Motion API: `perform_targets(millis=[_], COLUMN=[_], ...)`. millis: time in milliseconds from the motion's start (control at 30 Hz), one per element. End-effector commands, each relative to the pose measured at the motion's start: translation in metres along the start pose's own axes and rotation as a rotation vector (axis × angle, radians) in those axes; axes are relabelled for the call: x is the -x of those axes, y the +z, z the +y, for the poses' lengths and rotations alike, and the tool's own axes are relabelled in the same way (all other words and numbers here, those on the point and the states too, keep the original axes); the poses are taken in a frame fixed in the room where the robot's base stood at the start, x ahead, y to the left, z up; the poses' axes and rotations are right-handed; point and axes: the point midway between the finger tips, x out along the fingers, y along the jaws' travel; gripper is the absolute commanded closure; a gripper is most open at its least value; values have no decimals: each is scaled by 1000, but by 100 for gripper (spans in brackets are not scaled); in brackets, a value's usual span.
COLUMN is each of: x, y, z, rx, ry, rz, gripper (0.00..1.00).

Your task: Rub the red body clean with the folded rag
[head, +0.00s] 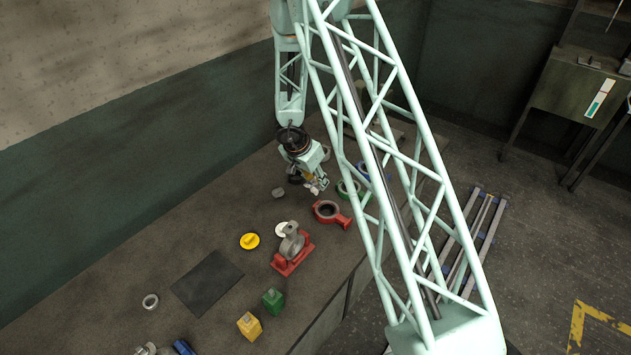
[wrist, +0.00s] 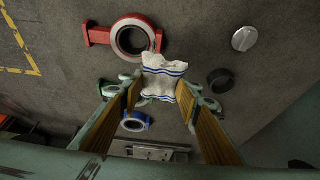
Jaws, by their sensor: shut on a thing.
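The red body (head: 328,211) is a ring with a block on one side, lying on the bench below and right of my gripper (head: 317,186) in the head view. In the wrist view the red body (wrist: 117,51) lies at upper left. My gripper (wrist: 160,95) is shut on the folded rag (wrist: 163,79), white with blue stripes, which bulges out beyond the fingers. The rag's upper end overlaps the lower right of the ring in the wrist view. In the head view, the gripper appears apart from the red body. Whether its surface is dirty is too small to tell.
A dark ring (wrist: 220,80) and a grey disc (wrist: 244,38) lie on the other side. A red vise (head: 291,262) holds a grey part. A dark mat (head: 207,282) is bare.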

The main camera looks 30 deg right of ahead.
Motion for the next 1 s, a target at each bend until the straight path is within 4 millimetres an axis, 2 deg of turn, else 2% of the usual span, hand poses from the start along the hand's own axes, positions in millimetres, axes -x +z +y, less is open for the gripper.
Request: perform_targets(millis=[1000], x=[-75], y=[30], z=[2], rx=[-1], ry=[2], rz=[0], gripper=[78])
